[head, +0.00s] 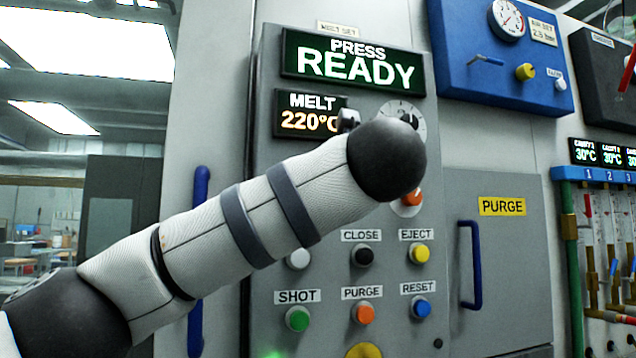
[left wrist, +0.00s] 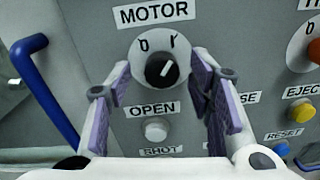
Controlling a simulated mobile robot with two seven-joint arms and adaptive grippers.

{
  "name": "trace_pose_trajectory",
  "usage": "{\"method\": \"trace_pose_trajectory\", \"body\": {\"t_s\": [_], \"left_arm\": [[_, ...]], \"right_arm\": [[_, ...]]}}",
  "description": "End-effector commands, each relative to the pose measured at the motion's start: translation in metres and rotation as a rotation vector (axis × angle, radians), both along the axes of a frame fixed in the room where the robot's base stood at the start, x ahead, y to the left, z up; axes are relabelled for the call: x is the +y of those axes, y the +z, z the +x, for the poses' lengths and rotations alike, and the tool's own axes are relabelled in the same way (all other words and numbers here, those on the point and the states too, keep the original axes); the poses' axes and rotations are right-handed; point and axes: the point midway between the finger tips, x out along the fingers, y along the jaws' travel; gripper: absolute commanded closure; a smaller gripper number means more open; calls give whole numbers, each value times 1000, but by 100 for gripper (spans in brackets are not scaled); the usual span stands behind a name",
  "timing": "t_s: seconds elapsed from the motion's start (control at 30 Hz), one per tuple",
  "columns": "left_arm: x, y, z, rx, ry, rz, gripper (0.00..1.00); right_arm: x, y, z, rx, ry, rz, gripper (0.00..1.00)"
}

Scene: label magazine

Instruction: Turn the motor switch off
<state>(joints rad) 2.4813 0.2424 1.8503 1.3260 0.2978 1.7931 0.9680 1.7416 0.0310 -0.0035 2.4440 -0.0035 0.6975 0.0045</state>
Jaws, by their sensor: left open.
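The motor switch (left wrist: 162,70) is a black round knob on a pale disc below the MOTOR label in the left wrist view. Its white pointer line tilts up and right, toward the I mark and away from the O mark. My left gripper (left wrist: 160,76) is open, with its two purple-padded fingers to the left and right of the knob. I cannot tell whether the pads touch it; no grip shows. In the head view my left arm crosses the panel and hides the motor switch. My right gripper is in neither view.
The OPEN button (left wrist: 156,129) sits just below the switch between the fingers. A blue handle (left wrist: 45,90) stands at left. In the head view, several buttons, including a black CLOSE button (head: 364,256), lie below my arm. A PURGE door (head: 510,270) is at right.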

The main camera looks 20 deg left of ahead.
Motion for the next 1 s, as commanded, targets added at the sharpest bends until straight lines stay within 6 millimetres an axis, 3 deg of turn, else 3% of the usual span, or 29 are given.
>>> {"method": "trace_pose_trajectory", "body": {"t_s": [0.37, 0.6, 1.0], "left_arm": [[6, -1, 10, 0, 0, 1, 52], [6, -1, 10, 0, -1, 1, 100], [6, -2, 11, -38, -1, -56, 100]], "right_arm": [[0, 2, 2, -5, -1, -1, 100], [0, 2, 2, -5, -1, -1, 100], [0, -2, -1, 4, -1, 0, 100]]}}
